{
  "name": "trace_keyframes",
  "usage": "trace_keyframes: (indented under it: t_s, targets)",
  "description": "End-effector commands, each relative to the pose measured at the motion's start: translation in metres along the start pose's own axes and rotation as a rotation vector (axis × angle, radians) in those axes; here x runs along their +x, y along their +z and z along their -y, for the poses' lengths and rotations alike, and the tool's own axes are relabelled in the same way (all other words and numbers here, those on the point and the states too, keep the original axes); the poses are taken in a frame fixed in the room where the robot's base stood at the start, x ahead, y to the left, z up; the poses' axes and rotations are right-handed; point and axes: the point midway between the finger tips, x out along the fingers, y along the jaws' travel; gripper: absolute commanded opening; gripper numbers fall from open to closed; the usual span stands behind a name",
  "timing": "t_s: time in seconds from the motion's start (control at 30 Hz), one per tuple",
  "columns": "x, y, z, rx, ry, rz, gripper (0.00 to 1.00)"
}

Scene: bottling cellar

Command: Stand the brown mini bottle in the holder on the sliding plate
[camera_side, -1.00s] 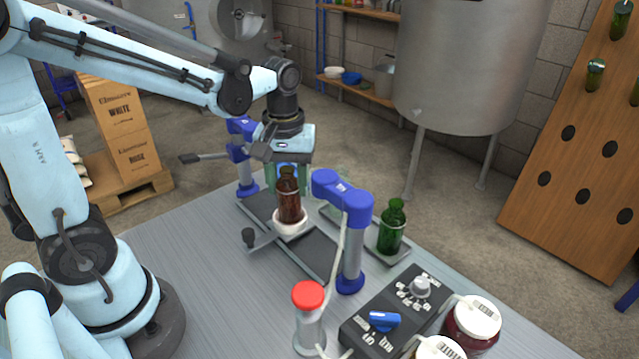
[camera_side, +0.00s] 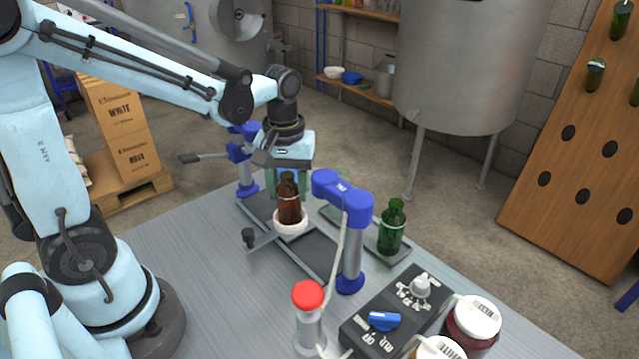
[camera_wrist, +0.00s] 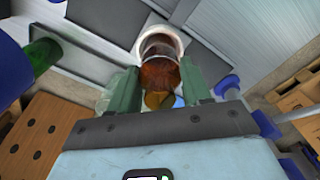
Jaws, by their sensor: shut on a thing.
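The brown mini bottle (camera_side: 289,205) stands upright with its base inside the rim of the white round holder (camera_side: 291,228) on the sliding plate (camera_side: 262,243). Whether its base rests on the holder's floor is hidden by the rim.
A blue-headed post (camera_side: 352,240) stands close right of the holder, and another blue clamp (camera_side: 240,160) stands behind left. A green bottle (camera_side: 391,232) stands on a tray at right. A control box (camera_side: 398,308), red-capped cylinder (camera_side: 308,318) and jars are in front. The table's left front is clear.

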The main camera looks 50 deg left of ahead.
Motion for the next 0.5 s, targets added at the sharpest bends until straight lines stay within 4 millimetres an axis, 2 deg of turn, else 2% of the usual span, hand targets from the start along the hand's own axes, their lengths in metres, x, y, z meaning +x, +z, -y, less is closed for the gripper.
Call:
trace_keyframes:
  t_s: [0.43, 0.47, 0.5]
  targets:
    - [0.0047, 0.0, 0.0, 0.0, 0.0, 0.0, 0.13]
    - [0.0048, 0.0, 0.0, 0.0, 0.0, 0.0, 0.5]
    - [0.0047, 0.0, 0.0, 0.0, 0.0, 0.0, 0.56]
